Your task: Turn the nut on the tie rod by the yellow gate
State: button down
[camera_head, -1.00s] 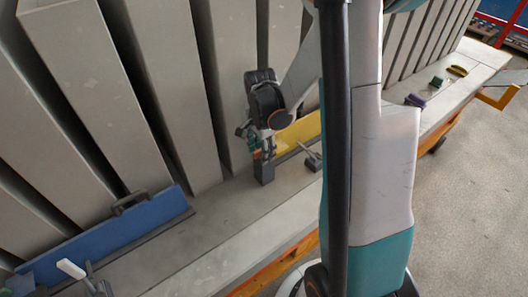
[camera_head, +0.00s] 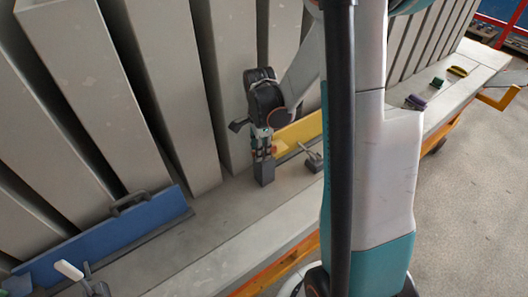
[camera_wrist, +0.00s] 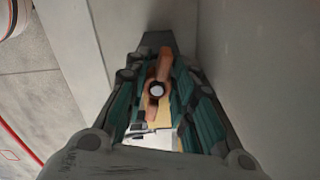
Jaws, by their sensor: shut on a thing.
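The yellow gate (camera_head: 302,129) stands on the bench behind my gripper, partly hidden by my arm. The pale round end of the tie rod (camera_wrist: 157,89) shows at the nut's middle. My gripper is shut on the nut. The fingers hide most of the nut in the head view.
Tall grey panels (camera_head: 160,90) stand close behind my gripper. A small clamp-like tool (camera_head: 314,161) sits right of my gripper.

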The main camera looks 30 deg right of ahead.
jog(key=shift+w+d+m+b, duration=0.15)
jog(key=shift+m+b, duration=0.25)
jog(key=shift+m, duration=1.4)
jog(key=m, duration=0.3)
jog(key=shift+w+b, duration=0.15)
jog(key=shift+b, duration=0.2)
